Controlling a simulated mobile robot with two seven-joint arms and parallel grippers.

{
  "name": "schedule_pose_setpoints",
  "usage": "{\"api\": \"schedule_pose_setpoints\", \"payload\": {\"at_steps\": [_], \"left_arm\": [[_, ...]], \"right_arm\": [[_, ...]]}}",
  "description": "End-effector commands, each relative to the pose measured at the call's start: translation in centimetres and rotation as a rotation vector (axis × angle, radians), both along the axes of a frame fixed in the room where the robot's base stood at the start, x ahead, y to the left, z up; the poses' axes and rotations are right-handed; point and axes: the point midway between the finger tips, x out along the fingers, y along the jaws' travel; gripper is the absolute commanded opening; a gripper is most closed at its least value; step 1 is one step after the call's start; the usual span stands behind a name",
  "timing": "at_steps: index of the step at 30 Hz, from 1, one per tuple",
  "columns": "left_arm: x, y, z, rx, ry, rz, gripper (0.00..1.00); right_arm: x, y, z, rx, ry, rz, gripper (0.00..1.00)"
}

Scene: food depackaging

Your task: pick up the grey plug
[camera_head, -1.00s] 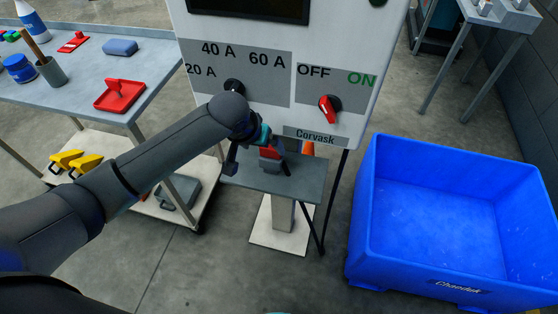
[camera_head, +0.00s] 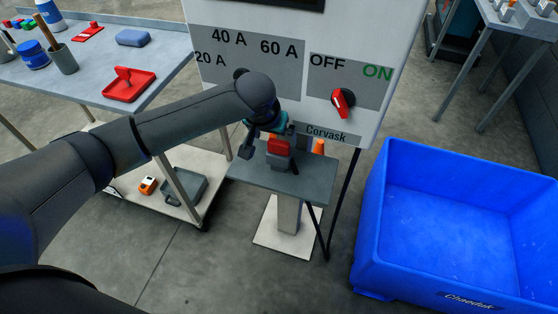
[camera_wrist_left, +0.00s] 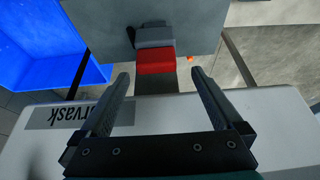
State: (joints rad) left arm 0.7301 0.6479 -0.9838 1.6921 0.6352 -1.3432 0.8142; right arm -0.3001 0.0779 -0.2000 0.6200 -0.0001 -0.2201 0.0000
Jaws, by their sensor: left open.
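My left gripper (camera_head: 266,142) is above the small table's left part, in front of the white panel. In the left wrist view its fingers (camera_wrist_left: 160,74) are apart and empty. The red connector shows beyond the gap between them, with the grey plug farther out.
The white panel (camera_head: 347,70) with knobs and a Corvask label stands right behind the small table (camera_head: 308,187). A blue bin (camera_head: 372,245) stands right. A workbench (camera_head: 165,62) with red and blue items is left.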

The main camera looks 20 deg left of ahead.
Motion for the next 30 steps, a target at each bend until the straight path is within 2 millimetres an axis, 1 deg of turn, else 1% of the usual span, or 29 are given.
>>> {"api": "schedule_pose_setpoints", "payload": {"at_steps": [5,9,12,16,23,30], "left_arm": [[0.5,-0.2,-1.2,0.001,0.000,0.000,1.00],[1.5,-0.6,-3.2,0.000,0.000,0.000,1.00],[1.9,-0.6,-4.3,0.001,0.002,0.000,1.00],[2.3,-0.6,-4.9,-0.001,0.000,0.000,1.00],[2.3,-0.6,-4.9,0.000,0.000,0.000,1.00],[2.3,-0.6,-4.9,0.000,0.000,0.000,0.73]], "right_arm": [[0.0,0.0,-0.7,0.000,0.000,0.000,0.89],[0.0,0.0,-1.7,0.000,0.000,0.000,0.89],[0.0,0.0,-2.2,0.000,-0.001,-0.001,0.89],[0.2,-0.1,-2.4,-0.001,-0.004,-0.002,0.89],[0.5,-0.8,-2.3,-0.009,-0.010,-0.001,0.89],[0.7,-1.2,-2.2,-0.016,-0.014,0.001,0.89]]}}
